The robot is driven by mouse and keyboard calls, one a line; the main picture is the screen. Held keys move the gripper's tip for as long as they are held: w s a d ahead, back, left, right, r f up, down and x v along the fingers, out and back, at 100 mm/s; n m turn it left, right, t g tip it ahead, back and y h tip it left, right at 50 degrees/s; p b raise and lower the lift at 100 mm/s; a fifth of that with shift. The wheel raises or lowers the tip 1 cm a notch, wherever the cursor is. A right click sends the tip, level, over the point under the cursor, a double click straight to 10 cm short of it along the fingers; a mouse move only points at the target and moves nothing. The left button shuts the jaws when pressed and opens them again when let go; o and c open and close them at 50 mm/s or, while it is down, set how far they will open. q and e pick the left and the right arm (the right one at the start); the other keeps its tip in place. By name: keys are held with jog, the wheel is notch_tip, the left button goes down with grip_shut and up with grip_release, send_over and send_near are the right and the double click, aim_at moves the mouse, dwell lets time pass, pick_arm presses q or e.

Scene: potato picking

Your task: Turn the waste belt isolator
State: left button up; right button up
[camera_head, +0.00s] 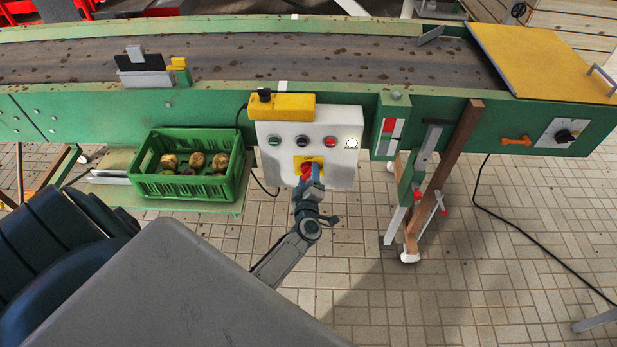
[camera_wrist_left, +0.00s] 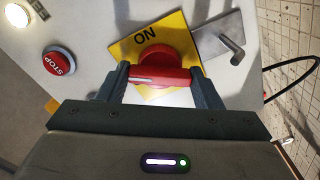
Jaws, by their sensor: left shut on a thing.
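The isolator is a red rotary handle (camera_wrist_left: 158,77) on a yellow plate (camera_wrist_left: 126,50) marked ON, on the white control box (camera_head: 343,178). In the head view the red handle (camera_head: 306,172) shows just above my gripper's fingertips. My left gripper (camera_head: 309,184) reaches up to the box from below. In the left wrist view its two dark fingers (camera_wrist_left: 160,80) stand at both ends of the handle's grip bar and are shut on it. The bar lies across the picture, with a pale mark at its left. My right gripper is not in view.
The box also carries a red STOP button (camera_wrist_left: 59,61), other buttons and a lit white lamp (camera_wrist_left: 17,15). A metal hasp (camera_wrist_left: 218,38) sits beside the yellow plate. A green crate of potatoes (camera_head: 188,190) stands left of the box. A wooden post (camera_head: 445,175) stands to the right.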

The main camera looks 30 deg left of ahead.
pick_arm(q)
jog(key=n, duration=0.2)
jog(key=shift+f+n+b, duration=0.15)
jog(key=shift+n+b, duration=0.15)
jog(key=shift+n, duration=1.1)
jog(key=shift+n+b, duration=0.4)
jog(key=shift+n, duration=0.2)
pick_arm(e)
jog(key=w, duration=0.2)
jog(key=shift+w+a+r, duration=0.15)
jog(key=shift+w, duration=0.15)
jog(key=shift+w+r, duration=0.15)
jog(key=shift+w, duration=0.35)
pick_arm(q)
jog(key=shift+n, duration=0.3)
jog(key=o, duration=1)
